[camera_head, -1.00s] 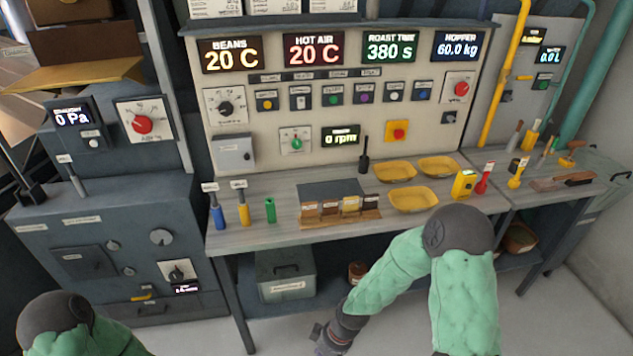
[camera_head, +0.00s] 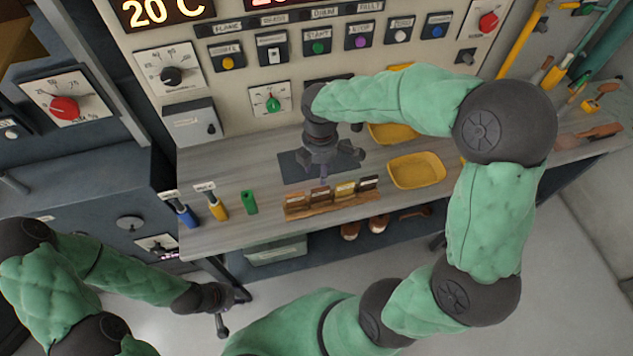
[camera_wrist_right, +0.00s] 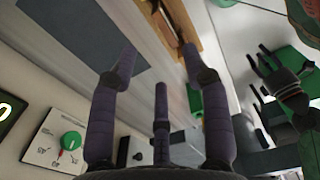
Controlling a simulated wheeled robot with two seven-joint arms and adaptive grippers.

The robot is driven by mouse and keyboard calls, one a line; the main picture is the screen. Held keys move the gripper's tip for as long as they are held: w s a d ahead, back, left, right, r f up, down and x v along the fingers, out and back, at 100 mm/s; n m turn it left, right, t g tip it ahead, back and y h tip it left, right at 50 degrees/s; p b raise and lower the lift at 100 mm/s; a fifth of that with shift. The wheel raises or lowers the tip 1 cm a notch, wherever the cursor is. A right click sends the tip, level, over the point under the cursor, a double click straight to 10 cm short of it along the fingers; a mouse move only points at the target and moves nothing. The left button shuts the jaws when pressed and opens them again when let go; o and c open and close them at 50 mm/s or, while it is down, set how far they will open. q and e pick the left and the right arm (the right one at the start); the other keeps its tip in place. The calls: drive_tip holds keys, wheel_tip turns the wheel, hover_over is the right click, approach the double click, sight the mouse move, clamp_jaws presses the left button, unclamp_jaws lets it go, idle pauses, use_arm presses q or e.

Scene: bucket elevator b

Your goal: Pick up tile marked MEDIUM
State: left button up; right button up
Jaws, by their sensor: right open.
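Several small label tiles (camera_head: 332,193) in brown, orange, tan and dark tones stand in a wooden rack on the worktop. Their lettering is too small to read, so I cannot tell which one is marked MEDIUM. The edge of the rack (camera_wrist_right: 181,28) shows at the top of the right wrist view. My right gripper (camera_head: 321,168) is open and empty, pointing down over the dark mat (camera_head: 291,170) behind the rack. Its spread fingers (camera_wrist_right: 160,62) show in the wrist view with nothing between them. My left gripper (camera_head: 232,307) hangs low in front of the bench; its jaw state is unclear.
Blue (camera_head: 187,214), yellow (camera_head: 218,208) and green (camera_head: 249,202) items stand left of the rack. A yellow tray (camera_head: 416,171) lies to its right, another behind my right arm. The control panel (camera_head: 235,100) rises behind the worktop.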

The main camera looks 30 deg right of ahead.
sight(320, 189)
drive_tip(key=f, duration=0.4)
drive_tip(key=shift+s+a+b, duration=0.1)
drive_tip(key=shift+s+b, duration=0.15)
drive_tip(key=shift+b, duration=0.15)
drive_tip(key=shift+f, duration=0.95)
wheel_tip(320, 189, down, 4)
drive_tip(key=shift+b, duration=0.75)
clamp_jaws()
